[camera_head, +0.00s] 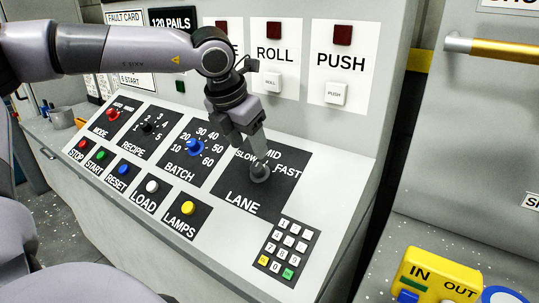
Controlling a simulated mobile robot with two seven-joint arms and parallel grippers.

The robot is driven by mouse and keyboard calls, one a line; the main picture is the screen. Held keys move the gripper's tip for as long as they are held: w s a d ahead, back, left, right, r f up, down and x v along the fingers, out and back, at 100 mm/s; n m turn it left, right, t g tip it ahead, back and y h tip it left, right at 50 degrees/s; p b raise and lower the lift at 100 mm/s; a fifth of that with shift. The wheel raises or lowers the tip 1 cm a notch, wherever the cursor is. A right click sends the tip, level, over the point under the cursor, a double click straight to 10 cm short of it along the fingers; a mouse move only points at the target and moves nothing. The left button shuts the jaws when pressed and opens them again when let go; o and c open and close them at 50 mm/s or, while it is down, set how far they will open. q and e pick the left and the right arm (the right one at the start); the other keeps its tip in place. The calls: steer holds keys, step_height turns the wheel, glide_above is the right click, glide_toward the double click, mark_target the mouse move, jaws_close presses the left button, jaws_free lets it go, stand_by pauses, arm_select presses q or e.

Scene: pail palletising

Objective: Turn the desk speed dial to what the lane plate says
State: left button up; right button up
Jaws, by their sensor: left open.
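The lane speed dial (260,175) is a dark grey knob on the black LANE panel (236,197), marked SLOW, MID and FAST. My left gripper (259,163) reaches down to it from above, its fingertips at the knob. The jaws are open, and I cannot tell whether they touch the knob. The gripper hides part of the dial, so I cannot tell which mark it points to. A lane plate with a speed on it is not readable here. My right gripper is not in view.
The BATCH dial (194,147) is left of the LANE panel, and a keypad (288,248) is below it. ROLL (272,82) and PUSH (336,93) buttons stand on the upright panel behind. A yellow IN/OUT box (432,272) is at lower right.

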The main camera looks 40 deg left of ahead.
mark_target(256, 166)
arm_select(q)
steer(key=shift+p+x, duration=0.45)
steer(key=shift+x, duration=3.05)
steer(key=shift+c, duration=0.3)
steer(key=c, duration=1)
